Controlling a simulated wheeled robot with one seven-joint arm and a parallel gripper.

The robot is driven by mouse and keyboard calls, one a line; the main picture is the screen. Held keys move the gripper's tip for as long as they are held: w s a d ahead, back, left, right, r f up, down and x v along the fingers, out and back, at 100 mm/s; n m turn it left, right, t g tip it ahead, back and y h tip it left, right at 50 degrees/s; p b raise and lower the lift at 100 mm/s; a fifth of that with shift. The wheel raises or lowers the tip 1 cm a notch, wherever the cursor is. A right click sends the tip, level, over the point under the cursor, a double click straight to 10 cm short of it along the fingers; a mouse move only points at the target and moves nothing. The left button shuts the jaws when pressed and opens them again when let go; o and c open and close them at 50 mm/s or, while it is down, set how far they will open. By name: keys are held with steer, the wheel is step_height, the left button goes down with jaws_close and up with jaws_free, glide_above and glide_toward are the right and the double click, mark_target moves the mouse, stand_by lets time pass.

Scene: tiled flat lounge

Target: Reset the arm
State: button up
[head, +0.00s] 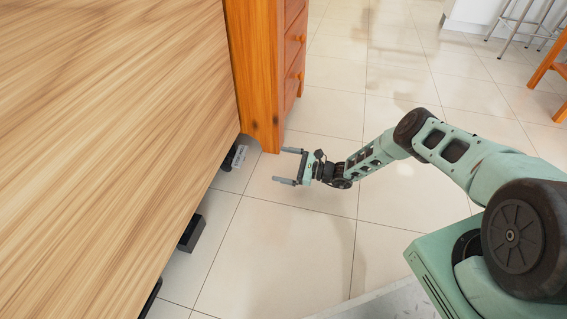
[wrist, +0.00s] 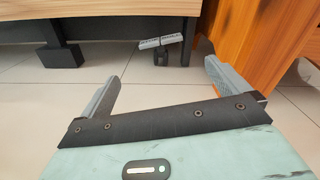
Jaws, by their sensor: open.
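My gripper (head: 288,166) is at the end of my outstretched green arm, low over the tiled floor in the head view. Its two grey fingers are spread apart with nothing between them. The open fingers also show in the wrist view (wrist: 163,82), pointing toward the underside of a wooden piece of furniture. My arm reaches in from the right side of the head view.
A large wood-grain surface (head: 100,120) fills the left, with dark feet (head: 191,233) beneath. An orange wooden drawer cabinet (head: 262,80) stands just beyond my gripper. A small grey object (wrist: 161,42) shows ahead. Stools (head: 520,20) stand far right. Tiled floor (head: 285,250) is clear.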

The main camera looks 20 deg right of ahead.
steer(key=s+a+r+n+g+p, duration=0.25)
steer(key=a+r+n+g, duration=0.2)
steer(key=r, duration=0.45)
steer(key=s+a+r+n+g+h+p, duration=0.1)
steer(key=s+a+r+n+g, duration=0.25)
steer(key=a+r, duration=0.35)
steer(key=s+a+r+n+g+p, duration=0.2)
steer(key=a+r+n+g, duration=0.25)
steer(key=r, duration=0.55)
steer(key=s+a+r+n+g+h+p, duration=0.3)
steer(key=s+r+n+h, duration=0.35)
steer(key=s+r, duration=0.55)
steer(key=s+d+r+n+t+h+p, duration=0.3)
steer(key=s+d+r+n, duration=0.2)
steer(key=s+r, duration=0.4)
steer(key=s+d+r+n+t+h+p, duration=0.35)
steer(key=s+d+r+n, duration=0.35)
steer(key=s, duration=0.5)
step_height(320, 180, up, 39)
steer(key=m+p, duration=0.1)
steer(key=p, duration=3.6)
steer(key=shift+s+a+f+m+g+p, duration=0.2)
steer(key=shift+a+m+g+p, duration=0.1)
steer(key=shift+a+g, duration=0.15)
